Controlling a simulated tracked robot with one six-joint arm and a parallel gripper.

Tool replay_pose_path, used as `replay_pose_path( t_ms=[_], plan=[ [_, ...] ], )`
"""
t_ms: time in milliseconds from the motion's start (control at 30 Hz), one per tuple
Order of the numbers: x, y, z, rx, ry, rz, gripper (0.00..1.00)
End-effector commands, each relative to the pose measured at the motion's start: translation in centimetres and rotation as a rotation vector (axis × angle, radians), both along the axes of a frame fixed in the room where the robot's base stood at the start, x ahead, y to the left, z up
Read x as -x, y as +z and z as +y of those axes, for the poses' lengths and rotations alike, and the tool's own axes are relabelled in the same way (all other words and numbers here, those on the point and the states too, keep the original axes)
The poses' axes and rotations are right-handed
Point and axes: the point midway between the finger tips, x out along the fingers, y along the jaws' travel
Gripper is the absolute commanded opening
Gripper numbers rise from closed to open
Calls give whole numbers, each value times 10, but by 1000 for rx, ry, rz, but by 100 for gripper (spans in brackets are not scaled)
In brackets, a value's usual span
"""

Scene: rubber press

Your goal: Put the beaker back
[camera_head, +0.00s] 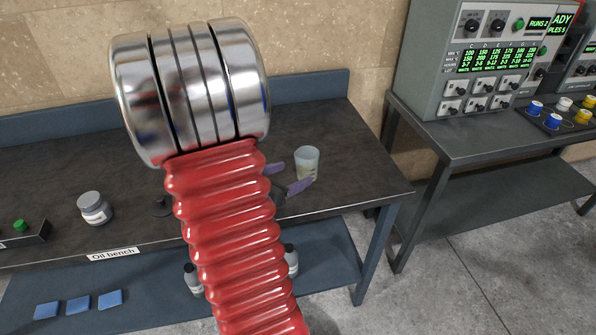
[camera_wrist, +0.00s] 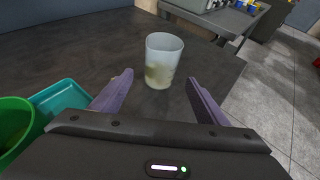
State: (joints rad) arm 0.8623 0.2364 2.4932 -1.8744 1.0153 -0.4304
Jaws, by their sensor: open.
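The beaker (camera_head: 307,161) is a translucent whitish cup standing upright on the dark top of the oil bench (camera_head: 349,187), near its right end. In the wrist view the beaker (camera_wrist: 162,62) stands just beyond the fingertips, roughly between their lines, with something yellowish low in it. My gripper (camera_head: 286,176) has purple fingers and is open and empty. In the wrist view its fingers (camera_wrist: 159,78) are spread wide, with the beaker ahead of them and apart from them. My red arm hides the middle of the bench in the head view.
A labelled grey jar (camera_head: 95,207) stands on the bench at left. A green container (camera_wrist: 14,128) and a teal tray (camera_wrist: 62,100) are at left in the wrist view. A second table (camera_head: 455,138) to the right holds a control machine (camera_head: 486,60) and several coloured caps.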

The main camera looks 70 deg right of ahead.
Motion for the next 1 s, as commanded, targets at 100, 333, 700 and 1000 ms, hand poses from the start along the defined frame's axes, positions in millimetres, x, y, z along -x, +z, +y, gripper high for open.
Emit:
replay_pose_path(
  t_ms=[100, 333, 700, 1000],
  plan=[
    [-6, 6, 14, -1, 3, -1, 68],
    [-11, 13, 30, 0, 1, 0, 68],
    [-11, 14, 32, -1, -1, 0, 68],
    [-11, 14, 31, -1, -1, 0, 68]
  ],
)
